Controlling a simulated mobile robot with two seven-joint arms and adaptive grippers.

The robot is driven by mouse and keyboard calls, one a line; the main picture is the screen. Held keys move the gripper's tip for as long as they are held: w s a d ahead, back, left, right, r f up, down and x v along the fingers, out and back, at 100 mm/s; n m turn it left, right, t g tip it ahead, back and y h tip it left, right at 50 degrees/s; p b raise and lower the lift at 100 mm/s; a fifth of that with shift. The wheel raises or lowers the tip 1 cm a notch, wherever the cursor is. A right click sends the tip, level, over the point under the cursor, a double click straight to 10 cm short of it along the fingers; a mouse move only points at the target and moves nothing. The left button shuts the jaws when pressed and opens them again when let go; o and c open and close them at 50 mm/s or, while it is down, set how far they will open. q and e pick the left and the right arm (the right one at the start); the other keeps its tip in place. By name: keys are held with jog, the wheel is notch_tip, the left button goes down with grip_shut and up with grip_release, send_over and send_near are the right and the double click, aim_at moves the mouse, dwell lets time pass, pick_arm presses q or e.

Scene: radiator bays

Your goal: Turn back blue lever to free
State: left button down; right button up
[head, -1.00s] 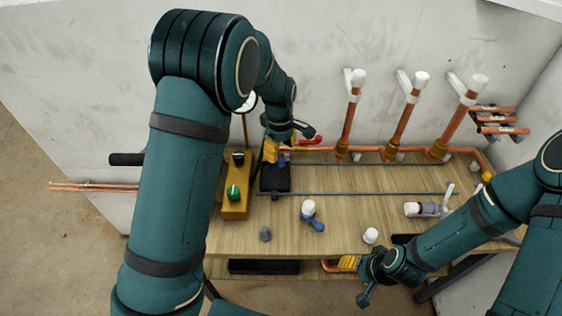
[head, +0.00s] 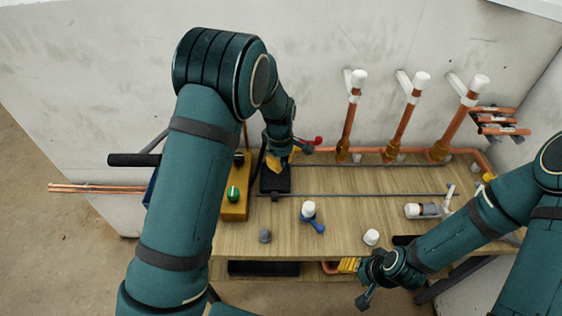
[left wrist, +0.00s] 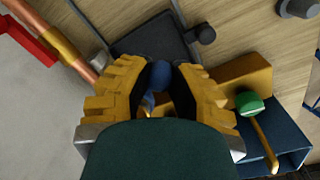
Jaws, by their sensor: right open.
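The blue lever (left wrist: 160,76) shows in the left wrist view as a rounded blue part between the two yellow fingers of my left gripper (left wrist: 161,68). The fingers stand close on both sides of it; whether their dark pads press on it cannot be told. In the head view my left gripper (head: 276,164) points down over a black block (head: 275,182) at the back left of the bench, and hides the lever there. My right gripper (head: 364,290) is open and empty at the bench's front edge, away from the lever.
A yellow box with a green knob (head: 233,194) stands just left of the black block. A red handle (head: 318,140) is close to my left gripper's right side. A white-capped blue-handled valve (head: 310,211) sits mid-bench. Copper pipes (head: 400,128) rise along the back. The front-middle wood (head: 280,215) is mostly bare.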

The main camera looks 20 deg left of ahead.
pick_arm(q)
jog(key=shift+s+a+m, duration=0.15)
jog(key=shift+a+m, duration=0.05)
jog(key=shift+m, duration=0.1)
jog(key=shift+s+a+m+b, duration=0.2)
jog(key=shift+a+m, duration=0.7)
jog(key=shift+m, duration=0.95)
jog(key=shift+s+a+m+b, duration=0.1)
jog(key=shift+s+a+m, duration=0.15)
jog(key=shift+a+m, duration=1.1)
jog(key=shift+s+a+m+b, duration=0.1)
jog(key=shift+s+a+m, duration=0.25)
jog(key=shift+m, duration=1.95)
jog(key=shift+w+a+m, duration=0.15)
jog(key=shift+a+m, duration=0.05)
jog(key=shift+m, duration=0.1)
jog(key=c, duration=0.8)
grip_release()
